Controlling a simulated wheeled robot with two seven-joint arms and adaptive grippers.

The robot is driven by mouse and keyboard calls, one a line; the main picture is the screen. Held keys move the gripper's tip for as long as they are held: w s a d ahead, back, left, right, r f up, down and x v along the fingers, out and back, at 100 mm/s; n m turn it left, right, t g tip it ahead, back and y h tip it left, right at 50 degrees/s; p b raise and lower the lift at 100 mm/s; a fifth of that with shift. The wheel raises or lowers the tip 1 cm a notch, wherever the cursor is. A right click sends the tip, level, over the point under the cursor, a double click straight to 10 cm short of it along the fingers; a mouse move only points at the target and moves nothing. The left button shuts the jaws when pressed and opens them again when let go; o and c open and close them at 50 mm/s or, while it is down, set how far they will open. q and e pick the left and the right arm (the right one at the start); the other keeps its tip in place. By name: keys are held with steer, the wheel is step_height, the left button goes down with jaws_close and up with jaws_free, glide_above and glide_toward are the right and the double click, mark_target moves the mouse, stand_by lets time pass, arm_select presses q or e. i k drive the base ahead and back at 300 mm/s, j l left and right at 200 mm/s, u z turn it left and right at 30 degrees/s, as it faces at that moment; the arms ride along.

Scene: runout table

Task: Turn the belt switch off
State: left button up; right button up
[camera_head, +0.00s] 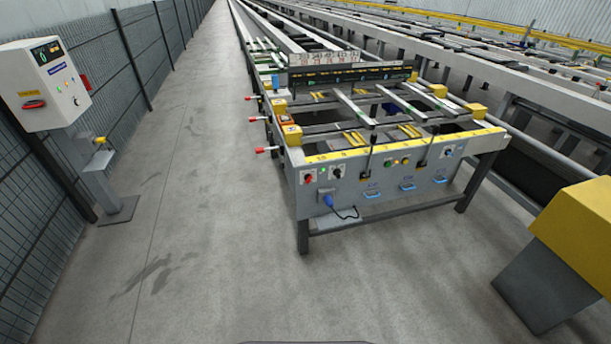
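The runout table (345,185) stands ahead, with a grey front panel under a yellow edge strip. A small red-and-black knob (308,178) sits on a white plate at the panel's left end. A black knob (337,172) is right of it, and a row of coloured buttons (395,162) is near the middle. A grey control cabinet (45,85) on a post at the left carries a red rotary handle on a yellow plate (34,104). I cannot tell which control is the belt switch or read its position. Neither gripper is in view.
Wire fencing (140,50) runs along the left. Open concrete floor (200,200) lies between the cabinet and the table. Red-tipped levers (262,150) stick out from the table's left side. A yellow-topped grey post (575,240) stands at the right. A blue plug and cable (335,205) hang at the table front.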

mark_target(308, 178)
steer(key=i+l+u, duration=0.1)
steer(key=i+l, duration=0.15)
steer(key=i, duration=0.15)
steer(key=i+l+u, duration=0.1)
steer(key=i+l, duration=0.3)
steer(key=l, duration=0.2)
steer(key=i+l+u, duration=0.15)
steer(key=l, duration=0.2)
steer(key=i+l, duration=0.1)
steer(key=l, duration=0.2)
steer(key=k+l+u, duration=0.1)
steer(key=l, duration=0.35)
steer(key=k+l+u, duration=0.15)
steer(key=l, duration=0.25)
